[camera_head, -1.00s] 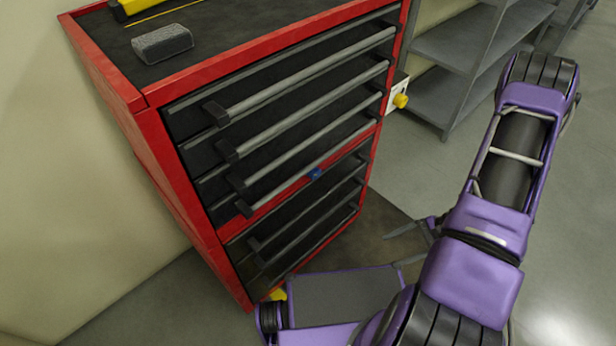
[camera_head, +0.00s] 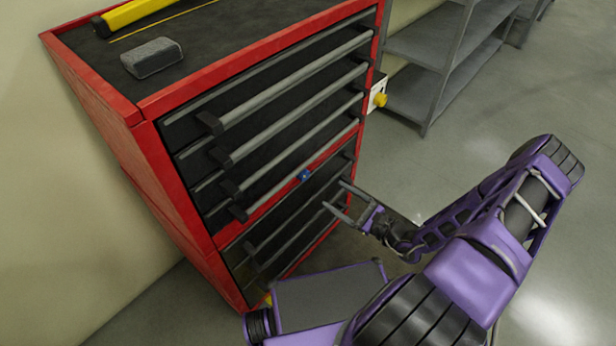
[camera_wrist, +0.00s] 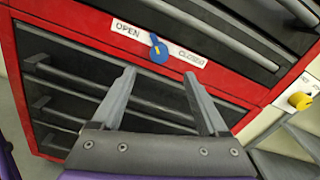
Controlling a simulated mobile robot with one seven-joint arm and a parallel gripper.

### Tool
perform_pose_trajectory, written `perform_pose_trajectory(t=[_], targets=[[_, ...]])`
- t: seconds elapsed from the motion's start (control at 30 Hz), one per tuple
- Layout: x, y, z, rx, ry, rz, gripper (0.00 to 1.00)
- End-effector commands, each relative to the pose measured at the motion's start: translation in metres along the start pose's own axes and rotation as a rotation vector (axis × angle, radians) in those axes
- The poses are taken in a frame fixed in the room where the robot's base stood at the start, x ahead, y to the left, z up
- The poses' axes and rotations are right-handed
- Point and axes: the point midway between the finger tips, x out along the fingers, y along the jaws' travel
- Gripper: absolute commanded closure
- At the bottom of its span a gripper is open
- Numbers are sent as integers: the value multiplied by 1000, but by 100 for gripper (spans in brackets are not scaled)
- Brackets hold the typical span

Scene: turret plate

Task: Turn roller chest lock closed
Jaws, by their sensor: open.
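The red and black roller chest (camera_head: 214,244) stands at the left in the head view. Its lock, a small round blue knob (camera_head: 304,176), sits on the red strip between the upper and lower drawers. My gripper (camera_head: 335,196) is open and empty in front of the lower drawers, below and right of the lock. In the wrist view my gripper's fingers (camera_wrist: 160,78) point toward the strip below the lock, apart from it.
Long drawer handles (camera_head: 290,85) stick out above the lock. A yellow knob (camera_head: 380,99) on a white plate is at the chest's right side. Grey shelves (camera_head: 430,60) stand behind. A grey block (camera_head: 151,58) lies on the chest top. Open floor is at right.

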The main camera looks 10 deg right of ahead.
Motion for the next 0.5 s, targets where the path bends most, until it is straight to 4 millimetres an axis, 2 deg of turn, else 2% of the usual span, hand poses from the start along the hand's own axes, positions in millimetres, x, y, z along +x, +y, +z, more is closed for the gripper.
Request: perform_pose_trajectory(t=[0.03,0.3,0.5], targets=[[12,1,0,-1,-2,4,23],[70,1,0,0,0,4,23],[99,1,-1,-1,1,4,23]])
